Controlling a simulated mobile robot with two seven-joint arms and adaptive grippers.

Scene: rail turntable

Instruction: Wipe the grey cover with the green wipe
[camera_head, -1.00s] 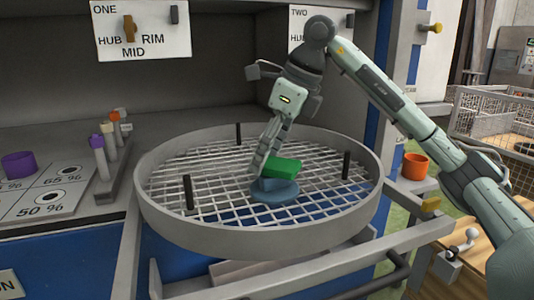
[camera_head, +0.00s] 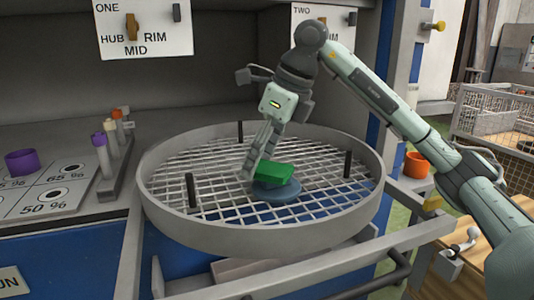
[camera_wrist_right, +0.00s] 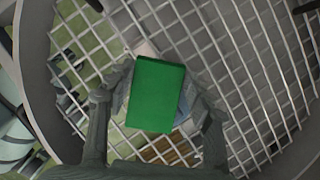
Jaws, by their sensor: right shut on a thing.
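The green wipe (camera_head: 273,173) is a green block held by my right gripper (camera_head: 257,166). In the right wrist view the wipe (camera_wrist_right: 156,95) sits between its two fingers. Just below the wipe is a round, flat blue-grey disc (camera_head: 283,193), the only thing I see that could be the grey cover, on the wire mesh of the turntable. The wipe hides its back part, and only a bluish sliver shows beside the wipe in the wrist view. I cannot tell whether wipe and disc touch. My left gripper is not in view.
The round turntable has a raised grey rim (camera_head: 170,222) and black upright posts (camera_head: 191,190), (camera_head: 347,164). A rack of capped tubes (camera_head: 112,170) and a purple cup (camera_head: 22,162) stand at left. An orange cup (camera_head: 416,166) stands at right.

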